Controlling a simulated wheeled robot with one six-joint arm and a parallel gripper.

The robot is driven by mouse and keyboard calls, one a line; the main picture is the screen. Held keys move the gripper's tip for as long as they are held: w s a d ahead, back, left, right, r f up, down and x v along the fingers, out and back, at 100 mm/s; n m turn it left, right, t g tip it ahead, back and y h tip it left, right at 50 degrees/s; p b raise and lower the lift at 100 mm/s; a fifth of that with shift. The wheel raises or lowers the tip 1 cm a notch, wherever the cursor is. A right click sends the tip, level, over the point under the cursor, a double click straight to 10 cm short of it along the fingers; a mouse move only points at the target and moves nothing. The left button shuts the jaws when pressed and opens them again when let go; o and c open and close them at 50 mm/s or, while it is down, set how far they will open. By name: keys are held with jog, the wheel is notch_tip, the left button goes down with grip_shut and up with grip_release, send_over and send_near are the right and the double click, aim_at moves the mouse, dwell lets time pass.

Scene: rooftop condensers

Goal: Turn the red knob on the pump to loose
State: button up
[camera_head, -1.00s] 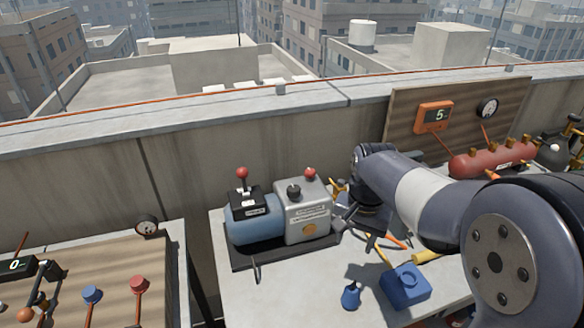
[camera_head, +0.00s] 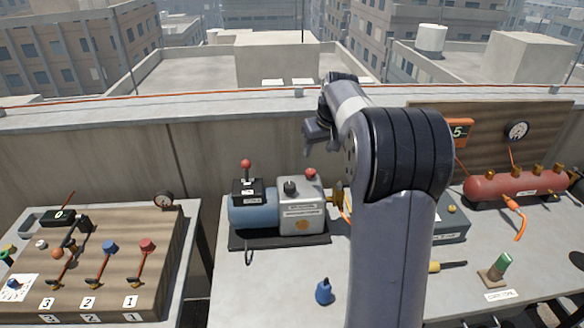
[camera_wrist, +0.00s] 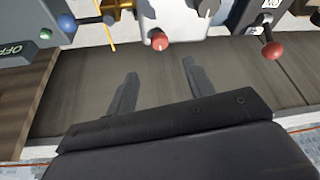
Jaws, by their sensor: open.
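The pump (camera_head: 265,222) stands on the bench, with a blue motor on the left and a pale grey box on the right. The small red knob (camera_head: 310,173) sits on top of the grey box, at its back right corner. It also shows in the wrist view (camera_wrist: 160,41). A black dial (camera_head: 290,187) is on the box too. My gripper (camera_head: 314,134) is above the pump, near the wall. In the wrist view its fingers (camera_wrist: 159,68) are apart and empty, with the red knob just beyond their tips.
A red-ball lever (camera_head: 245,164) rises from the black switch on the motor; it also shows in the wrist view (camera_wrist: 272,50). A blue bottle (camera_head: 323,291) stands in front. A red tank (camera_head: 515,187) lies right. The parapet wall (camera_head: 100,155) runs close behind.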

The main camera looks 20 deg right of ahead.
aim_at(311, 171)
jog(key=p+x, duration=0.1)
jog(key=x, duration=0.9)
jog(key=shift+w+f, duration=0.1)
jog(key=shift+f, duration=0.25)
jog(key=shift+c, duration=0.2)
jog(key=c, duration=0.9)
jog(key=shift+c, duration=0.2)
